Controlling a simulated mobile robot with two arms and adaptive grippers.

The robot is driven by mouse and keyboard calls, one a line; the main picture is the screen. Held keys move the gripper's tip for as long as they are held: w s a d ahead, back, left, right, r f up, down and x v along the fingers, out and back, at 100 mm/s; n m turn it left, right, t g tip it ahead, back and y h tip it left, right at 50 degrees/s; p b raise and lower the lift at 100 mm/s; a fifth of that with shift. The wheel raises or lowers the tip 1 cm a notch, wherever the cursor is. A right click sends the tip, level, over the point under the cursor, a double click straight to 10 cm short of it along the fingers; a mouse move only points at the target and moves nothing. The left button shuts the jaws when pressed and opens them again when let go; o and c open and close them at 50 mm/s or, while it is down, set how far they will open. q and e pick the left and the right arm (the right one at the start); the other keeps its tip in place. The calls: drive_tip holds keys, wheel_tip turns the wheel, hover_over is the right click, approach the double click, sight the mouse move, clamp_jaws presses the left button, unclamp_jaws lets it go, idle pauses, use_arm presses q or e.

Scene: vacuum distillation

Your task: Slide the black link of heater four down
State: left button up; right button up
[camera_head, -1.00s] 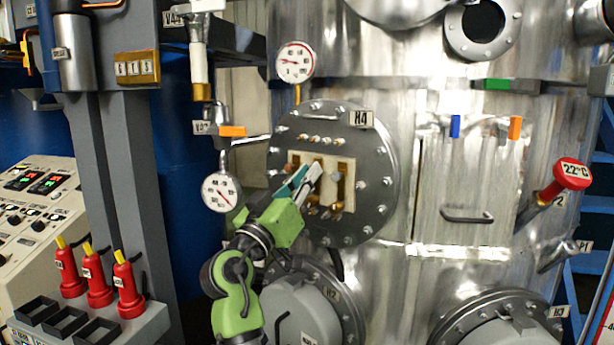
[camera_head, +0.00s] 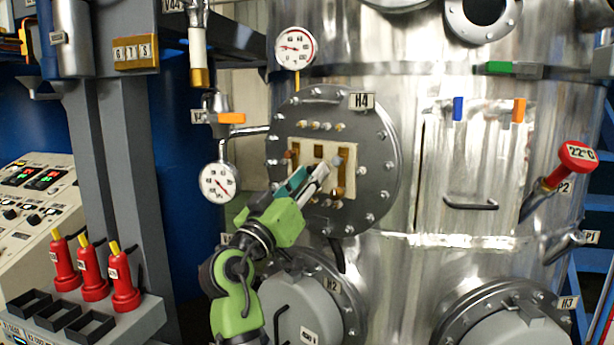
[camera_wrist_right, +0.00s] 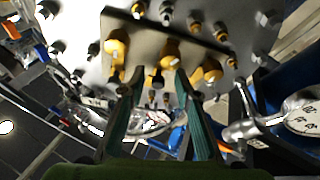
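The round grey H4 flange (camera_head: 384,190) on the steel vessel carries a pale panel (camera_head: 350,193) with upright brass bars (camera_head: 341,178) and small knobs. My right gripper (camera_head: 317,172) reaches the panel from the lower left and covers its middle part. In the right wrist view, my right gripper (camera_wrist_right: 156,78) has its two teal fingers apart in front of brass posts, with a dark-tipped post (camera_wrist_right: 154,78) appearing between the fingertips. I cannot tell whether the fingers touch it. I cannot clearly pick out the black link; it may be hidden behind the gripper. My left gripper is not in view.
A pressure gauge (camera_head: 295,48) is above left of the flange and another gauge (camera_head: 219,182) is to its left. The H2 cover (camera_head: 303,312) bulges out below. A door handle (camera_head: 470,204) sticks out to the right. Red-handled devices (camera_head: 124,286) stand at the lower left.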

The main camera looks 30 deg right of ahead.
drive_tip(key=shift+a+r, duration=0.1)
drive_tip(key=shift+r, duration=0.25)
approach(320, 114)
drive_tip(key=x, duration=0.4)
drive_tip(key=shift+d, duration=0.2)
